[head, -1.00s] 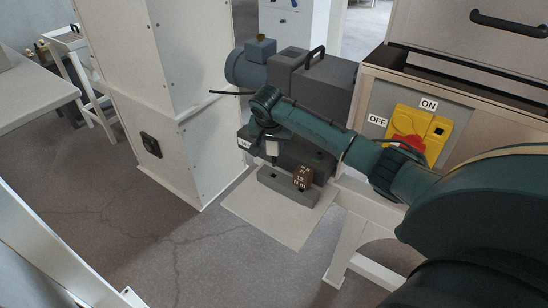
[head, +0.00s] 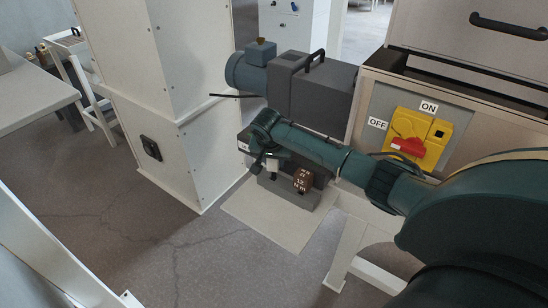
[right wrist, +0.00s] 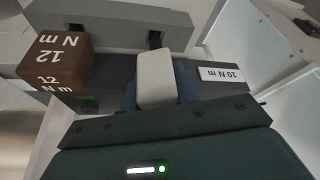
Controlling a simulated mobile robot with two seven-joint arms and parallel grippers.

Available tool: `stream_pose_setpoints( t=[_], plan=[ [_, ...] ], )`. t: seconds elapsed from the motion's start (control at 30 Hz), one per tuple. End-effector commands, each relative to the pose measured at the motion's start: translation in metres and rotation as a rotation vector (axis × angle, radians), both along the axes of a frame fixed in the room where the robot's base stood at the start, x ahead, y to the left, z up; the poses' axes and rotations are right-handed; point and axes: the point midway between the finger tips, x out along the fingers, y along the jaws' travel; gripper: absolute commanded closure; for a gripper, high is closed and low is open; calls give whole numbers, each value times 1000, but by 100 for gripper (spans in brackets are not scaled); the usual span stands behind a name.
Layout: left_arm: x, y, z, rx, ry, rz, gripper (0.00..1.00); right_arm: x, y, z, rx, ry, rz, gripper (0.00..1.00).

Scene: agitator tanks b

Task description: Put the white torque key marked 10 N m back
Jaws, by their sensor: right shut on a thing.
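My right gripper (head: 265,163) is low over the dark grey holder, in front of the grey machine. In the right wrist view its blue fingers (right wrist: 157,92) are shut on the white torque key (right wrist: 155,72), a pale block. The key also shows small in the head view (head: 271,165). A white label reading 10 N m (right wrist: 222,74) is on the holder (right wrist: 215,92), beside the key. I cannot tell whether the key's lower end is seated, as the fingers and palm hide it. My left gripper is not in view.
A brown block marked 12 N m (head: 303,180) stands on the holder, right of my gripper; it also shows in the wrist view (right wrist: 55,55). The grey machine with a blue motor (head: 250,68) stands behind. A yellow switch with a red handle (head: 418,140) is to the right.

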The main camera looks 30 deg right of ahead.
Motion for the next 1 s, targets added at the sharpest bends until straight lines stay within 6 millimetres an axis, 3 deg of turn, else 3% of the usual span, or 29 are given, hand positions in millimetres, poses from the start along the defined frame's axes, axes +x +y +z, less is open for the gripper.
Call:
stream_pose_setpoints(
  t=[0.07, 0.1, 0.33, 0.67, 1.0],
  plan=[
    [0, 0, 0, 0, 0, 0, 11, 0, 0, 1, 0, -2, -1, 100],
    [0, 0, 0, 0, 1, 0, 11, 0, 0, 0, 0, 0, 0, 67],
    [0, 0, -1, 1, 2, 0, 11, 0, 0, 0, 0, 0, 0, 48],
    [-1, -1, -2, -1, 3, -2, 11, 0, -1, 5, -1, -1, 0, 48],
    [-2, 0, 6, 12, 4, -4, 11, -15, 16, 68, 0, -3, 2, 48]
  ],
)
